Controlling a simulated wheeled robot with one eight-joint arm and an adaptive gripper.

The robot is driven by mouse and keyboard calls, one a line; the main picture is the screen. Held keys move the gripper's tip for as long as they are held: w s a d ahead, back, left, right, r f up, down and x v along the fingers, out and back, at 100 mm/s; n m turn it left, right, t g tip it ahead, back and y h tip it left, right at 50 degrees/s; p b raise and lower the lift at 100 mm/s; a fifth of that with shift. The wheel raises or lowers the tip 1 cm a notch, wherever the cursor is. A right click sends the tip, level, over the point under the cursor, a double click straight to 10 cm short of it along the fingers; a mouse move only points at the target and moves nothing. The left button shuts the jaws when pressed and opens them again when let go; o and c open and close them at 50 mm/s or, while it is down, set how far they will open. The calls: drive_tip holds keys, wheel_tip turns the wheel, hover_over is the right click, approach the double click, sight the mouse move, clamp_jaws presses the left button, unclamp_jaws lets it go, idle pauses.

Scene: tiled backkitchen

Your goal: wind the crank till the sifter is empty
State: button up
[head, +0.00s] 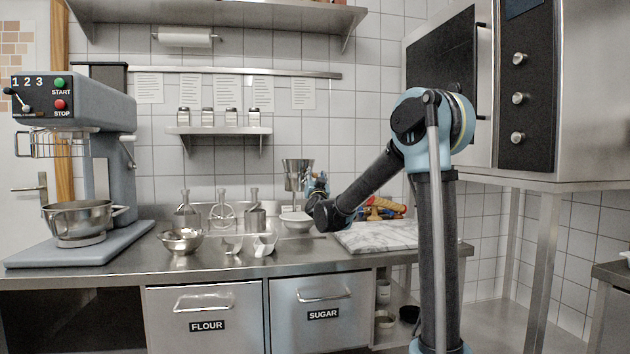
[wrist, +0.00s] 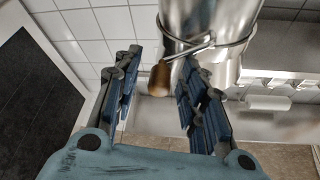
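In the wrist view the shiny sifter (wrist: 212,22) fills the top, with a wire crank (wrist: 190,50) ending in a brown wooden knob (wrist: 160,79). My gripper (head: 318,184) is just right of the sifter in the head view. In the wrist view my gripper (wrist: 158,62) is open, its fingers on either side of the knob with gaps visible. The sifter's inside is hidden.
A grey mixer (head: 85,100) with a steel bowl stands at left. A steel bowl (head: 181,241), scoops (head: 264,244) and several upright utensils are left of the sifter. A marble board (head: 375,236) lies at right. A spice shelf (head: 220,130) hangs behind.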

drive_tip(key=shift+w+r, duration=0.2)
drive_tip(key=shift+w, duration=0.25)
clamp_jaws()
drive_tip(key=shift+f+m, duration=0.15)
drive_tip(key=shift+m, duration=0.15)
